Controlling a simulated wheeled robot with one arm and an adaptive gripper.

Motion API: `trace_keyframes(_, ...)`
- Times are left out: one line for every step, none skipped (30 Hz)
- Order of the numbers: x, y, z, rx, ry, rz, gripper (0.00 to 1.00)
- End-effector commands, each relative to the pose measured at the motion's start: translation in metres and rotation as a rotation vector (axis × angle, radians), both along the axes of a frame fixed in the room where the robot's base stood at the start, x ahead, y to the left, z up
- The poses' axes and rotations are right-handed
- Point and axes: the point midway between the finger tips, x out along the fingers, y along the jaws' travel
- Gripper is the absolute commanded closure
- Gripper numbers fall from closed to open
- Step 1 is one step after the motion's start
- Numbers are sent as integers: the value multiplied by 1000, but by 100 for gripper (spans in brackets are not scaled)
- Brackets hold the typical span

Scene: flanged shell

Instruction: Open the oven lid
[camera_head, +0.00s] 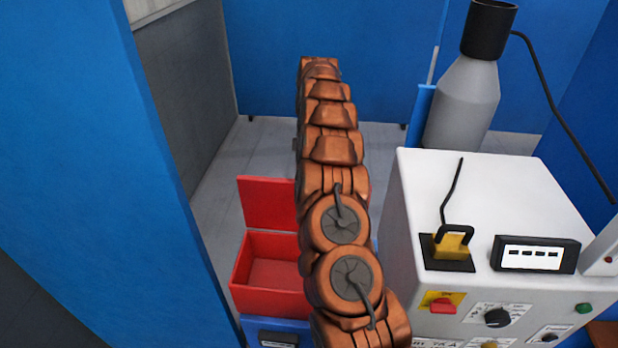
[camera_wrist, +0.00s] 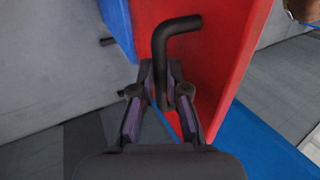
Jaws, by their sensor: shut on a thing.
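The oven looks like a small red open-topped box (camera_head: 270,275) left of my arm in the head view. Its red lid (camera_head: 266,203) stands raised at the back of the box, and the box interior shows. In the wrist view the red lid panel (camera_wrist: 225,45) carries a black bent handle (camera_wrist: 178,24). My gripper (camera_wrist: 160,85) is shut on the handle's straight part, with a finger on each side of it. In the head view my gripper is hidden behind my orange arm, which also covers the right side of the box and lid.
A white control cabinet (camera_head: 480,190) with knobs stands close to the right of my arm. A grey bottle-shaped vessel (camera_head: 465,100) stands behind it. A blue wall panel (camera_head: 100,150) rises at the left. Grey floor (camera_head: 270,140) is clear behind the box.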

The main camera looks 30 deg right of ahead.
Motion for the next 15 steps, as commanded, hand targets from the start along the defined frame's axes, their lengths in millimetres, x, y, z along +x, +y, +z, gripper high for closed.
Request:
trace_keyframes(4,3,5,1,-14,5,100)
trace_keyframes(4,3,5,1,-13,5,100)
trace_keyframes(4,3,5,1,-13,5,100)
trace_keyframes(4,3,5,1,-13,5,100)
trace_keyframes(4,3,5,1,-13,5,100)
trace_keyframes(4,3,5,1,-13,5,100)
trace_keyframes(4,3,5,1,-13,5,100)
trace_keyframes(4,3,5,1,-14,5,100)
trace_keyframes(4,3,5,2,-14,5,100)
trace_keyframes(4,3,5,2,-14,5,85)
trace_keyframes(4,3,5,1,-14,5,82)
trace_keyframes(4,2,4,0,-12,5,78)
trace_keyframes(3,2,4,1,-11,4,75)
trace_keyframes(3,2,4,1,-10,4,72)
trace_keyframes(2,1,3,1,-9,2,68)
